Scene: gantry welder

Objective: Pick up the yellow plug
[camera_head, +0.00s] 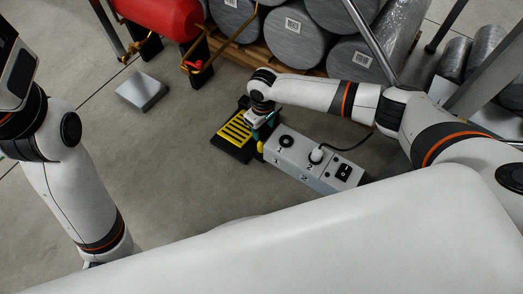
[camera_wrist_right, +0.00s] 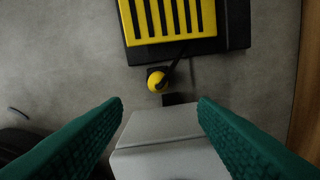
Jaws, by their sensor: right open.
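The yellow plug (camera_wrist_right: 157,81) is a small round yellow piece with a dark cord, on the floor by the striped pad in the right wrist view. In the head view the plug (camera_head: 260,147) shows only partly, beside the power strip's end. My right gripper (camera_wrist_right: 160,102) is open, its green fingers apart. The plug appears just beyond the fingertips, between their lines, not held. In the head view the right gripper (camera_head: 267,127) points down near the pad and is mostly hidden by its wrist. My left gripper is not in view.
A black pad with yellow stripes (camera_head: 235,131) lies alongside. A grey block (camera_head: 141,91), red tank (camera_head: 165,15) and wrapped rolls (camera_head: 300,30) stand behind.

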